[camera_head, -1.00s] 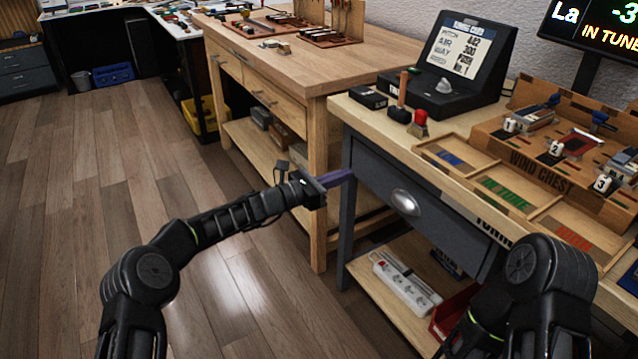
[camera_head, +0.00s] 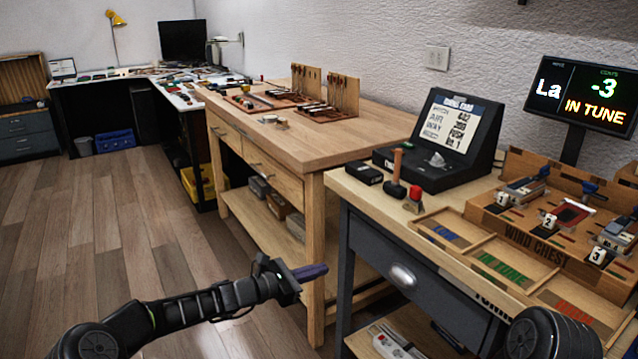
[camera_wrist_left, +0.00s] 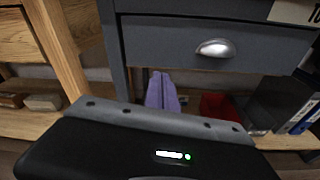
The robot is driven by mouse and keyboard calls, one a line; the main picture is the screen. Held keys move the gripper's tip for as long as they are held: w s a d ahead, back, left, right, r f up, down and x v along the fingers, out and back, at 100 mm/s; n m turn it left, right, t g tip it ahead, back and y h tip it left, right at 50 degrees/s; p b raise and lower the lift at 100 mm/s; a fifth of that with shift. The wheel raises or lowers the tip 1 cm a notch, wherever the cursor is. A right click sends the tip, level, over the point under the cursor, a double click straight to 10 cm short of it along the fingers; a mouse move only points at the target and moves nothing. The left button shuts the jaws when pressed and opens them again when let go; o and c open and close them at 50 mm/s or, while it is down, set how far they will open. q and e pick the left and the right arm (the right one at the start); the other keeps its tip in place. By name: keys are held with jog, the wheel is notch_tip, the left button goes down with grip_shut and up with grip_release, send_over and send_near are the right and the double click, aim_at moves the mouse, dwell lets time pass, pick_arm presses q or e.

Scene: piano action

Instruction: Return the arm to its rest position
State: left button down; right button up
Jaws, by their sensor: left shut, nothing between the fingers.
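My left gripper (camera_head: 312,272) reaches in from the lower left of the head view, its purple fingers together and empty. It is in the open floor area in front of the wooden bench, left of the grey tuning bench. In the left wrist view the purple fingers (camera_wrist_left: 161,92) point toward the grey drawer front (camera_wrist_left: 215,47), with no object between them. Of my right arm only a dark joint (camera_head: 553,335) shows at the lower right of the head view. Its gripper is out of view.
The grey bench (camera_head: 371,238) has a drawer with a metal handle (camera_head: 402,276). On its top are a tuning device (camera_head: 452,140), trays and the wind chest (camera_head: 535,243). The wooden bench (camera_head: 345,147) stands behind on the left. Floor (camera_head: 110,230) is clear at left.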

pick_arm(q)
jog(key=s+d+f+m+g+y, duration=0.1)
jog(key=s+f+m+g+y, duration=0.15)
jog(key=s+f, duration=0.4)
jog(key=s+f+m+g+y, duration=0.1)
jog(key=s+f+m, duration=0.2)
jog(key=f, duration=0.6)
jog(key=s+a+f+m+g+y, duration=0.1)
jog(key=s+a+f+m+y, duration=0.1)
jog(key=s+f+m, duration=0.6)
jog(key=s+a+f+m+g+y, duration=0.25)
jog(key=s+f, duration=0.45)
jog(key=s, duration=0.5)
jog(key=s+a+m+g+y, duration=0.1)
jog(key=s+a+m, duration=0.15)
jog(key=s, duration=0.65)
jog(key=s+a+m, duration=0.1)
jog(key=s+m, duration=0.2)
jog(key=s, duration=0.6)
notch_tip(320, 180, up, 22)
jog(key=p, duration=2.2)
jog(key=shift+w+d+f+n, duration=0.15)
jog(key=shift+d+n, duration=0.1)
jog(key=shift+n, duration=0.1)
jog(key=shift+f, duration=0.1)
